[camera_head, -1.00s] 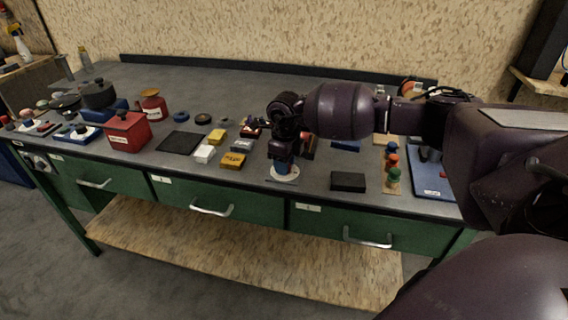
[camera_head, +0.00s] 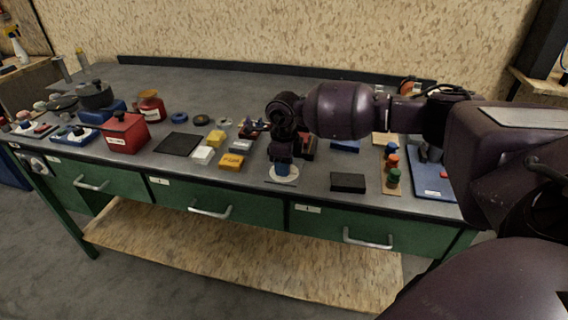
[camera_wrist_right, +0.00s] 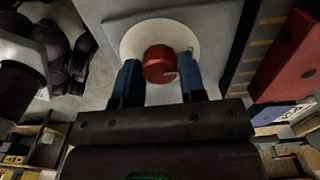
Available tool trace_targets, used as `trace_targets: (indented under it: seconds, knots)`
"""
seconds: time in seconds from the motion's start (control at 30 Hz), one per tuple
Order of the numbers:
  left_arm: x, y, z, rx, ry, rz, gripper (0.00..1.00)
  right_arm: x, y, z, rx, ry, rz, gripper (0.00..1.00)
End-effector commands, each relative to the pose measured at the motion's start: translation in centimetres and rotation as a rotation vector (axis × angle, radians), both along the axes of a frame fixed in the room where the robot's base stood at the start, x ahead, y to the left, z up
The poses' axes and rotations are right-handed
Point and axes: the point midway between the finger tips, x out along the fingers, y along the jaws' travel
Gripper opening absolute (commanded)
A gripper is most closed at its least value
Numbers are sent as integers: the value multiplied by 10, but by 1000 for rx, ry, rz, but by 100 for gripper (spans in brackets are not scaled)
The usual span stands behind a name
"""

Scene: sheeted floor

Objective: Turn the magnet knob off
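The magnet knob (camera_wrist_right: 160,65) is a red round knob on a white disc (camera_wrist_right: 187,36), with a small light mark on its right side. In the head view the white disc (camera_head: 291,178) lies near the bench's front edge, and the knob is hidden behind the gripper. My right gripper (camera_head: 283,168) points down over the disc. In the right wrist view its two blue fingertips (camera_wrist_right: 159,75) stand either side of the knob, with a small gap at each side. It is open. My left gripper is not in view.
A black block (camera_head: 348,182) lies right of the disc, and yellow blocks (camera_head: 231,161) lie left of it. Coloured knobs on a wooden strip (camera_head: 392,186) and a blue panel (camera_head: 432,183) are farther right. A red box (camera_head: 127,138) stands at the left.

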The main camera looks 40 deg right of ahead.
Motion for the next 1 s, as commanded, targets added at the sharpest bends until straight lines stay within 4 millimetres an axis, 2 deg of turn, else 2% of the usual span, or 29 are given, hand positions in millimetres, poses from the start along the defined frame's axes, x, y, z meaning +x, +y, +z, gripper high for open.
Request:
trace_targets:
  seconds: [0.03,0.13,0.47,0.57,1.0]
  knots:
    - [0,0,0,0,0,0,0,0,0,1,0,-1,0,46]
    - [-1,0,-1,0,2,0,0,0,0,1,0,-1,-1,61]
    - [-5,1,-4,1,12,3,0,0,0,3,0,-1,-2,61]
    - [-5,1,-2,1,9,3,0,1,0,13,0,-4,-2,61]
    - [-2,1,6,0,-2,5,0,0,0,88,1,-4,-1,61]
